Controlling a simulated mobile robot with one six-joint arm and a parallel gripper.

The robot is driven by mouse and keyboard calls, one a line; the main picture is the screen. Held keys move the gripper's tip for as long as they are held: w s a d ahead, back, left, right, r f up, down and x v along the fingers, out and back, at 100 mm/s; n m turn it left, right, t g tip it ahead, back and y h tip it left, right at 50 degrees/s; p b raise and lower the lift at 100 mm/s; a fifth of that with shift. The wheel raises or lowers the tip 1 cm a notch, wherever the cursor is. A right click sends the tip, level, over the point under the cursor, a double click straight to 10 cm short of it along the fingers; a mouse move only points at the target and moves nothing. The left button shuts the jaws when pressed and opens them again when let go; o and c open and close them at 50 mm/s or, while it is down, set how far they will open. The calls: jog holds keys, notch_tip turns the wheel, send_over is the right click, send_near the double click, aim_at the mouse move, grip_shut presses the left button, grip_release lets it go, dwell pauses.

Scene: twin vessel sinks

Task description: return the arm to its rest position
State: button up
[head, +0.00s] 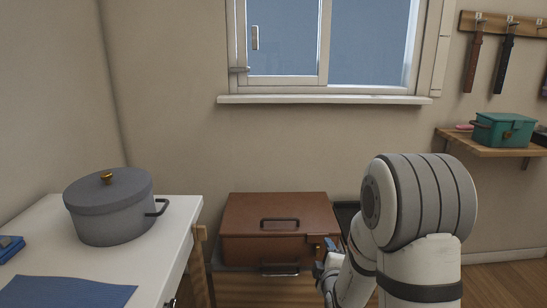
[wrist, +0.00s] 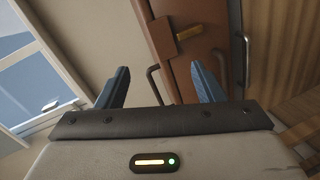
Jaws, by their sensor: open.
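My arm stands at the right of the head view, its large grey and white joint in front of the wall and its lower part bent down to the left. My gripper (head: 332,246) is small and partly hidden by the arm there, by the right front of a brown case (head: 262,215). In the wrist view my gripper (wrist: 159,70) shows two blue fingers spread wide apart with nothing between them. The brown case (wrist: 205,20), with its dark handles and a brass-coloured latch, lies beyond the fingertips. I cannot tell whether a finger touches it.
A white table (head: 178,228) at the left bears a grey lidded pot (head: 110,207) and a blue cloth (head: 65,292). A window (head: 325,45) is above the case. A wall shelf (head: 490,146) with a teal box (head: 503,130) is at the right. Wooden floor (head: 500,275) shows at the lower right.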

jog(key=s+r+m+g+p, duration=0.35)
jog(key=r+p, duration=0.45)
jog(key=r, duration=0.4)
jog(key=s+r+m+g+p, duration=0.9)
jog(key=s+r+m+p, duration=0.2)
jog(key=s+r+p, duration=1)
jog(key=s+r, duration=0.4)
jog(key=r, duration=0.3)
jog(key=shift+s+a+r+m+p, duration=0.15)
jog(key=shift+a+r+m+p, duration=0.05)
jog(key=shift+m+p, duration=0.2)
